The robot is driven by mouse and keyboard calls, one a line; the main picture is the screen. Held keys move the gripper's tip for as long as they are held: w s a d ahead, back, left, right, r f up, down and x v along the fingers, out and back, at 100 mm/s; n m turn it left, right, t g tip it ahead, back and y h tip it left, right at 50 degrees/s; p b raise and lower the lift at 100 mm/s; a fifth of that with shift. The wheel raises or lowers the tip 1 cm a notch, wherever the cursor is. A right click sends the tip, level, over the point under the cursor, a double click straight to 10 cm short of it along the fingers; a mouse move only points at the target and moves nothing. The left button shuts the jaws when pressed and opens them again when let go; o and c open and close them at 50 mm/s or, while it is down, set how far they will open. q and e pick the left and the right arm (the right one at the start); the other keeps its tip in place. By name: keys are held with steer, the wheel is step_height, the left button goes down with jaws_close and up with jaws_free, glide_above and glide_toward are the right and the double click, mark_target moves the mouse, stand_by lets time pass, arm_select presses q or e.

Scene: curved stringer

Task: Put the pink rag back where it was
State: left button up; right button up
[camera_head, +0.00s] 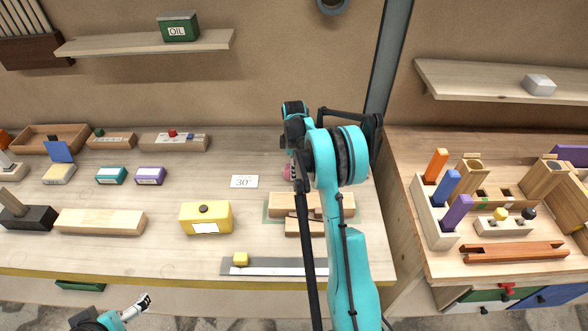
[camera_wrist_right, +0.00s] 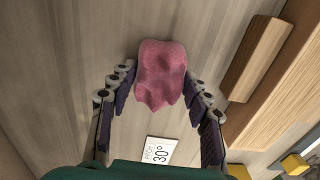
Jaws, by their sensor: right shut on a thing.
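The pink rag (camera_wrist_right: 161,74) hangs between the fingertips of my right gripper (camera_wrist_right: 160,82) in the right wrist view. The fingers hold it from both sides, above the wooden bench top. In the head view only a small pink bit of the rag (camera_head: 288,172) shows beside my right arm, which hides the rest of it and most of the gripper. My left gripper (camera_head: 143,301) is low at the bottom left, in front of the bench and away from the rag. Its jaws are too small to read.
A white "30°" card (camera_head: 244,182) lies left of the rag; it also shows in the right wrist view (camera_wrist_right: 158,151). Wooden blocks (camera_head: 290,205) lie on a green mat nearby. A yellow box (camera_head: 206,217) stands to the left. The bench between card and back wall is clear.

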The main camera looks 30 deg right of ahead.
steer(key=shift+f, duration=0.1)
steer(key=o, duration=1.1)
